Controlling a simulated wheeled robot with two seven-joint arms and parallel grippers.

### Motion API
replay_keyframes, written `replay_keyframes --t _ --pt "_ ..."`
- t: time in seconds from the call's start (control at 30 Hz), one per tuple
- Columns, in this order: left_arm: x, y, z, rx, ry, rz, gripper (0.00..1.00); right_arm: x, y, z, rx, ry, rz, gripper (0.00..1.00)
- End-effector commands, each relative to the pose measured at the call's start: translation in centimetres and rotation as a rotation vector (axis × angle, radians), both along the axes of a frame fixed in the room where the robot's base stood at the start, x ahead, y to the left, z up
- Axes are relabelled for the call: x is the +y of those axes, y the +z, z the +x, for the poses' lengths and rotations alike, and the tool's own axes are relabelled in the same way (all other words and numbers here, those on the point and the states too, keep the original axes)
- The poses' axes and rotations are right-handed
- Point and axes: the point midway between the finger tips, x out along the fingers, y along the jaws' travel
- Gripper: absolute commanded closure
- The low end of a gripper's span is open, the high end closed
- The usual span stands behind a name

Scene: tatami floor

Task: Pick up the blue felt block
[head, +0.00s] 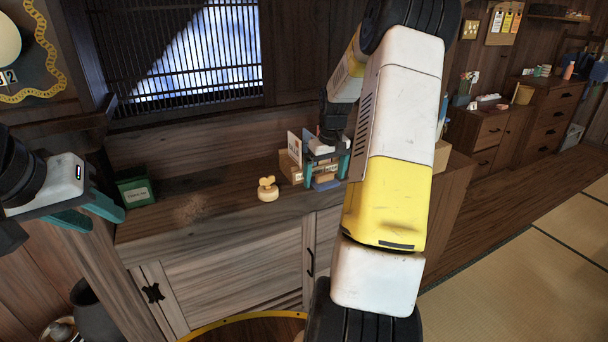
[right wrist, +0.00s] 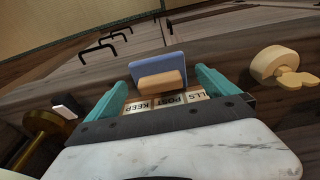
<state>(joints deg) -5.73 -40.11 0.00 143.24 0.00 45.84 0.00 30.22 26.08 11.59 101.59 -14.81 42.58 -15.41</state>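The blue felt block (right wrist: 158,66) has a tan wooden piece (right wrist: 162,84) against it, like a handle. In the head view the blue block (head: 327,185) lies near the front edge of the cabinet top, below my right gripper (head: 327,170). The right gripper is open, its teal fingers on either side. In the right wrist view the block is at the fingertips (right wrist: 162,78), with gaps showing at both sides; I cannot tell how deep it is between them. My left gripper (head: 95,213) is open and empty at the left, away from the block.
A labelled wooden sorter (head: 290,168) stands right behind the block. A pale wooden knob-like object (head: 267,188) sits to its left; it also shows in the right wrist view (right wrist: 275,64). A green box (head: 136,191) is at the left end. The cabinet top (head: 200,215) between is clear.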

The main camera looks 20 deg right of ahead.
Motion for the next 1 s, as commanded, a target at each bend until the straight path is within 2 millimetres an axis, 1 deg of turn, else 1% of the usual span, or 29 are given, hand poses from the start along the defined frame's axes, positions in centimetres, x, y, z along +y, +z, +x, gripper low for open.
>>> replay_keyframes --t 0.03,0.17,0.2,0.27,0.3,0.33,0.57,0.67,0.77,0.97,1.0 --pt "0.0 0.0 0.0 0.000 0.000 0.000 0.64 0.0 0.0 0.0 0.000 0.000 0.000 0.10" --pt "0.0 0.0 0.0 0.000 0.000 0.000 0.64 0.0 0.0 0.0 0.000 0.000 0.000 0.35" --pt "0.0 0.0 0.0 0.000 0.000 0.000 0.64 0.0 0.0 0.0 0.000 0.000 0.000 0.43" --pt "0.0 0.0 0.0 0.000 0.000 0.000 0.64 0.0 0.0 0.0 0.000 0.000 0.000 0.55" --pt "0.0 0.0 0.0 0.000 0.000 0.000 0.64 0.0 0.0 0.0 0.000 0.000 0.000 0.63" --pt "0.0 0.0 0.0 0.000 0.000 0.000 0.64 0.0 0.0 0.0 0.000 0.000 0.000 0.68" --pt "0.0 0.0 0.0 0.000 0.000 0.000 0.64 0.0 0.1 0.0 0.000 0.000 0.000 0.68" --pt "0.0 0.0 0.0 0.000 0.000 0.000 0.64 0.0 0.4 0.0 -0.001 0.000 -0.001 0.68" --pt "0.0 0.0 0.0 0.000 0.000 0.000 0.64 0.0 1.1 0.0 -0.001 0.000 -0.001 0.68" --pt "0.0 0.0 0.0 0.000 0.000 0.000 0.64 0.0 3.7 0.1 -0.002 0.001 -0.001 0.68" --pt "0.0 0.0 0.0 0.000 0.000 0.000 0.64 0.4 3.8 -0.7 0.002 0.002 0.000 0.68"
